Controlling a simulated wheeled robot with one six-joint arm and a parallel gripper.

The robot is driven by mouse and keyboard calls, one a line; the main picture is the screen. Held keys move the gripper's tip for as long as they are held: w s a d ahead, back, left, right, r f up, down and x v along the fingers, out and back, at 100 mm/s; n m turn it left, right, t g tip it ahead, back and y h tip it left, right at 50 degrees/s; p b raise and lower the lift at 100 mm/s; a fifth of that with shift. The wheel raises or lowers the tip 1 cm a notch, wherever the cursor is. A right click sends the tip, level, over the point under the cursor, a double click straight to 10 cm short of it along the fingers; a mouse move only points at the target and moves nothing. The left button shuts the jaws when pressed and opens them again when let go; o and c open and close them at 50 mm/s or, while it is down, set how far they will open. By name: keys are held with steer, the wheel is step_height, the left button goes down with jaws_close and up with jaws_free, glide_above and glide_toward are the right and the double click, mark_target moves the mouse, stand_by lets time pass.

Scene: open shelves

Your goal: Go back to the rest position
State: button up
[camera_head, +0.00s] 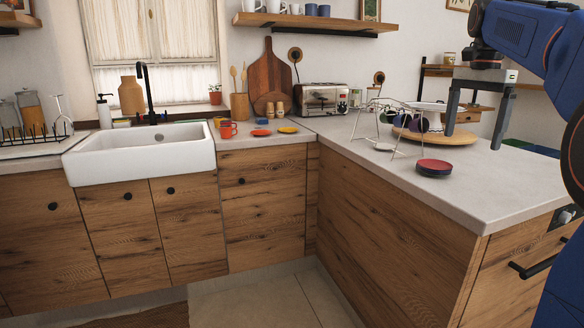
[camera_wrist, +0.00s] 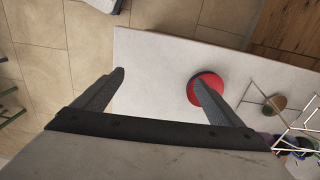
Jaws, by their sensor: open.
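My gripper (camera_head: 473,135) is open and empty, held above the right-hand counter (camera_head: 495,195) with its fingers pointing down. It also shows in the wrist view (camera_wrist: 160,80), with its two dark fingers spread wide. A small stack of red and dark saucers (camera_head: 434,167) lies on the counter to the left of and nearer than the gripper. In the wrist view the red stack (camera_wrist: 207,82) is partly hidden behind the right finger.
A wire rack (camera_head: 385,128) stands on the counter beside a round wooden board (camera_head: 450,138) with dark mugs. The white sink (camera_head: 140,153) is left. The counter's near right part is clear.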

steer(key=s+a+f+n+t, duration=0.1)
steer(key=s+a+f+n, duration=0.2)
steer(key=s+a+f, duration=0.3)
steer(key=s+a+f+n+t, duration=0.1)
steer(key=s+a+f+n, duration=0.3)
steer(key=s, duration=0.4)
steer(key=s+a+f+n+t, duration=0.1)
steer(key=s+a+f+n, duration=0.1)
steer(key=s+f, duration=0.5)
steer(key=s+a+f+n+t, duration=0.1)
steer(key=s+a+f+n, duration=0.2)
steer(key=s+f, duration=0.5)
step_height(320, 180, down, 8)
steer(key=shift+s+r+n+t, duration=0.15)
steer(key=shift+s+n+t, duration=0.15)
steer(key=shift+n, duration=0.5)
